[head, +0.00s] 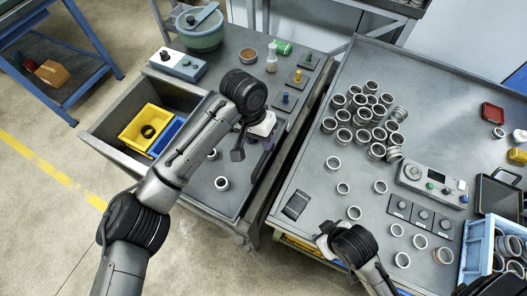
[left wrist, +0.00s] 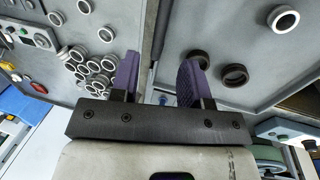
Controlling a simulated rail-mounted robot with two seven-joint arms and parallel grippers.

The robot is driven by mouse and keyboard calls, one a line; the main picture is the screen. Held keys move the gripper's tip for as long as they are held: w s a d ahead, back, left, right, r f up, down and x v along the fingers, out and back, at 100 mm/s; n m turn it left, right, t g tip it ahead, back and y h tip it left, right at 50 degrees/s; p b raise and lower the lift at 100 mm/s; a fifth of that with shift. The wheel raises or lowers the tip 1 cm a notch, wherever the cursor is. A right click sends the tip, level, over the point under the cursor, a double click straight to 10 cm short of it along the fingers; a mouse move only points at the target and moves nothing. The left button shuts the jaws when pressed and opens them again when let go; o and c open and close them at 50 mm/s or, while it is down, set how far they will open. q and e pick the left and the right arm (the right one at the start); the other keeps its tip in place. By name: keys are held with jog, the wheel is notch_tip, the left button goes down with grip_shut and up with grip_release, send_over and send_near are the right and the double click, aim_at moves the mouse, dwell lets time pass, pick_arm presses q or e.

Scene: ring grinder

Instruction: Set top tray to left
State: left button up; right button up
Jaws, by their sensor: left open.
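A grey top tray (head: 228,205) with a raised rim lies over the right part of the left-hand bench. A few rings (head: 221,183) lie in it. To its left the compartment beneath is uncovered, with a yellow bin (head: 146,122) and a blue bin (head: 166,136). My left gripper (head: 254,146) is over the tray's right side, partly hidden by its own arm. In the left wrist view its purple fingers (left wrist: 160,78) are apart with nothing between them. Contact with the tray's edge cannot be told. My right gripper (head: 322,238) is near the right bench's front edge, its fingers unclear.
The right bench carries many metal rings (head: 367,118), a control box (head: 432,183) and a blue crate (head: 477,250) of rings. A narrow gap separates the benches.

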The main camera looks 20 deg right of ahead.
aim_at(264, 155)
pick_arm(q)
jog(key=shift+s+d+f+b, duration=0.15)
jog(key=shift+f, duration=1)
jog(key=shift+s+d+f+b, duration=0.1)
jog(key=shift+s+f+b, duration=0.1)
jog(key=shift+f, duration=0.9)
jog(key=shift+s+d+f+b, duration=0.1)
jog(key=shift+s+d+f, duration=0.05)
jog(key=shift+f, duration=1)
grip_shut()
